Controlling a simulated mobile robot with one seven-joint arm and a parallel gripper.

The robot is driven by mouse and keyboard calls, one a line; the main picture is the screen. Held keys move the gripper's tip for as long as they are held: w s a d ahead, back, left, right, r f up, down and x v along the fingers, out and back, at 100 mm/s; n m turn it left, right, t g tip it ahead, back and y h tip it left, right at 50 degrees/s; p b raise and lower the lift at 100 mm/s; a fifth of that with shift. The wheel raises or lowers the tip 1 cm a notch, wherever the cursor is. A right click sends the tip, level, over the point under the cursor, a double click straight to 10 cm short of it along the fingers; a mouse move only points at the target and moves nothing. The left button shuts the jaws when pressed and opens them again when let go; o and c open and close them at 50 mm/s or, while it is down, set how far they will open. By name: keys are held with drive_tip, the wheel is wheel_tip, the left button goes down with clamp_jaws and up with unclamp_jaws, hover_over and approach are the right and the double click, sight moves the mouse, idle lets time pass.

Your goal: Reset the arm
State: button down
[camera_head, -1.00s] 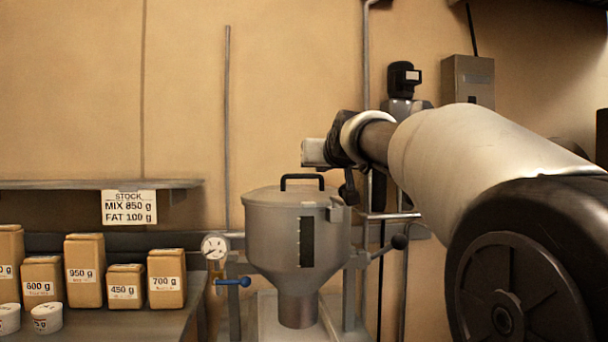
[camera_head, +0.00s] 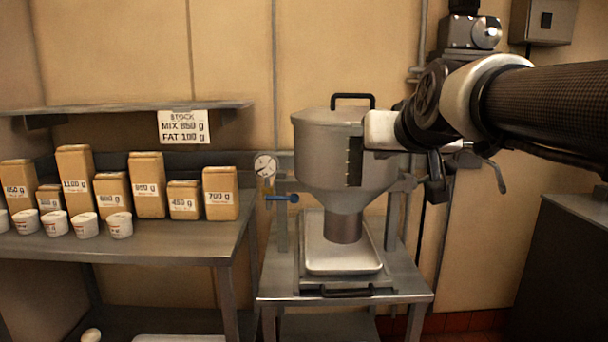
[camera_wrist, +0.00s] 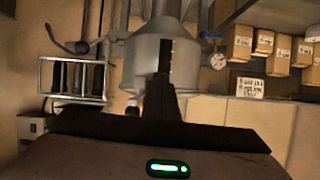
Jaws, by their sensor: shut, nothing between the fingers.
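My arm (camera_head: 560,105) comes in from the right in the head view, raised and about level. That view is upside down. I cannot tell the exact gap between gripper and hopper.
The hopper stands over a tray (camera_head: 320,262) on a steel stand (camera_head: 415,285). A gauge (camera_head: 265,165) and blue-handled valve (camera_head: 283,198) are at its left. A bench (camera_head: 190,250) holds several labelled boxes (camera_head: 148,185) and tubs (camera_head: 120,225). A dark cabinet (camera_head: 565,270) stands at right.

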drive_tip(key=s+a+f+g+p, duration=0.15)
drive_tip(key=s+f+g, duration=0.65)
drive_tip(key=s+f, duration=1.55)
wheel_tip(320, 180, up, 26)
drive_tip(key=s+p, duration=0.1)
drive_tip(key=p, duration=2.3)
drive_tip(key=shift+d+p, duration=0.2)
drive_tip(key=shift+p, duration=0.1)
